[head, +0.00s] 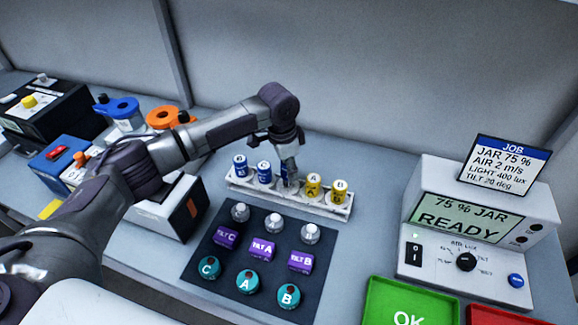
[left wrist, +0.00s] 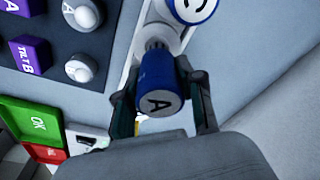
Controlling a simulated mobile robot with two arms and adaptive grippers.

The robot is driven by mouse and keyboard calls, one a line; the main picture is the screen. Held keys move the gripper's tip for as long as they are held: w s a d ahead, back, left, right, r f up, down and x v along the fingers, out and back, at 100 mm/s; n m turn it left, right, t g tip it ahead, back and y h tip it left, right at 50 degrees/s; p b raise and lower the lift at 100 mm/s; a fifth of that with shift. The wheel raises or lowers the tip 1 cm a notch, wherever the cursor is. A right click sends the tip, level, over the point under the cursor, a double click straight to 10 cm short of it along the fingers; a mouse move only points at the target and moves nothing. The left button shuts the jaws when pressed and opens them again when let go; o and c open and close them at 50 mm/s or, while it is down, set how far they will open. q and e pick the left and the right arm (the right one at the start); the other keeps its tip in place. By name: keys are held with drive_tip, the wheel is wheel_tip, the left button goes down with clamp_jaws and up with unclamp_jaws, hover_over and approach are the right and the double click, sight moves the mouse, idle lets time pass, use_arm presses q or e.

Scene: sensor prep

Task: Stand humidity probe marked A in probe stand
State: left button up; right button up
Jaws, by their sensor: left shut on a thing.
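My left gripper (head: 289,168) is over the middle of a white rack (head: 234,181). In the left wrist view its fingers (left wrist: 161,88) are shut on the sides of a blue probe marked A (left wrist: 160,98). The probe's thin grey end points at the white rack; I cannot tell whether it is fully seated. A blue probe marked C (left wrist: 194,8) is beside it in the left wrist view. In the head view two blue probes, one marked B (head: 240,165), are left of the gripper, and yellow probes A (head: 313,184) and B (head: 338,189) are right.
A dark mat (head: 205,265) in front of the rack holds several grey-topped, purple and teal pieces. A white console (head: 462,235) with a READY screen and job card (head: 505,165) stands right. A green OK tray (head: 385,300) is front right. Instruments and reels crowd the left.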

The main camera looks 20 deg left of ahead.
use_arm(q)
drive_tip(key=shift+f+p, duration=0.5)
drive_tip(key=shift+p, duration=0.1)
idle(0.7)
drive_tip(key=shift+f+p, duration=0.4)
drive_tip(key=shift+f, duration=0.2)
idle(0.9)
drive_tip(key=shift+f+p, duration=0.45)
drive_tip(key=shift+f, duration=0.45)
idle(1.5)
drive_tip(key=o, duration=1.5)
wheel_tip(320, 180, up, 8)
drive_tip(key=p, duration=0.8)
